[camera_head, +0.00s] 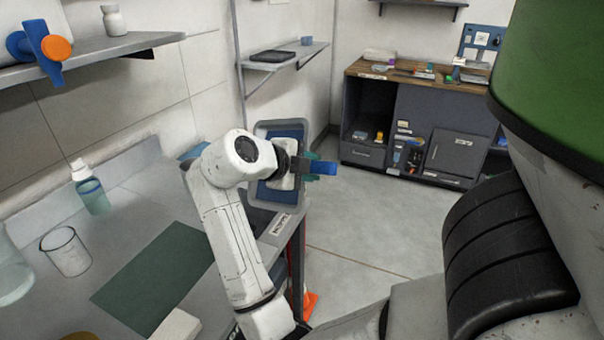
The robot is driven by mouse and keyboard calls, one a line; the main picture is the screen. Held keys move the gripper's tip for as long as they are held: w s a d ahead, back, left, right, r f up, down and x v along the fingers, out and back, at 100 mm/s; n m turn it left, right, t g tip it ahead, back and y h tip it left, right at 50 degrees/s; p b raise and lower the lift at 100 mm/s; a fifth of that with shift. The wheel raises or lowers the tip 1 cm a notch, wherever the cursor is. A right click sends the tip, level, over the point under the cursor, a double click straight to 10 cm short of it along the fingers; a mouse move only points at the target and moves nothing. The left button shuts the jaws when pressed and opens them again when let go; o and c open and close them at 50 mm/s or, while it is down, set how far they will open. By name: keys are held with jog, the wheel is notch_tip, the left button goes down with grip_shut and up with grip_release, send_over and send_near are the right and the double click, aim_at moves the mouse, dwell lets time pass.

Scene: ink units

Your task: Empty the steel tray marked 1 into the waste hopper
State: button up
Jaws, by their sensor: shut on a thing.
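A grey-rimmed tray (262,131) with a blue inside stands tipped steeply up behind my wrist, above the far end of the counter. My gripper (322,168) is at the tray's right rim and is shut on it, its blue-tipped end pointing right. My wrist covers much of the tray's inside, so I cannot tell what it still holds. No number is readable on the tray. A dark opening shows just below the tray, beside a labelled edge (283,225); the label is too small to read and I cannot tell whether this is the waste hopper.
The counter at left carries a spray bottle (91,187), a glass beaker (66,252) and a dark green mat (155,277). A wall shelf (95,50) hangs above. An orange object (309,303) stands by the counter's end. Clear floor (375,220) reaches a dark cabinet (428,125).

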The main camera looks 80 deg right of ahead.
jog(key=shift+f, duration=0.25)
jog(key=shift+r+b, duration=0.15)
jog(key=shift+b, duration=0.15)
jog(key=shift+s+d+r+p, duration=0.15)
jog(key=shift+s+d+p, duration=0.05)
jog(key=shift+p, duration=0.4)
jog(key=shift+s+d+f+t+y+p, duration=0.25)
jog(key=shift+s+d+t+y+p, duration=0.3)
jog(key=shift+y+p, duration=0.45)
jog(key=s+d+f+t+y+p, duration=0.1)
jog(key=d+f+t+y+p, duration=0.1)
jog(key=f, duration=0.4)
jog(key=s+d+f+t+y+p, duration=0.2)
jog(key=d+f+t+y+p, duration=0.1)
jog(key=f+y, duration=0.3)
jog(key=shift+d+t+p, duration=0.2)
jog(key=shift+t+p, duration=0.15)
jog(key=shift+p, duration=0.25)
jog(key=shift+s+f, duration=0.15)
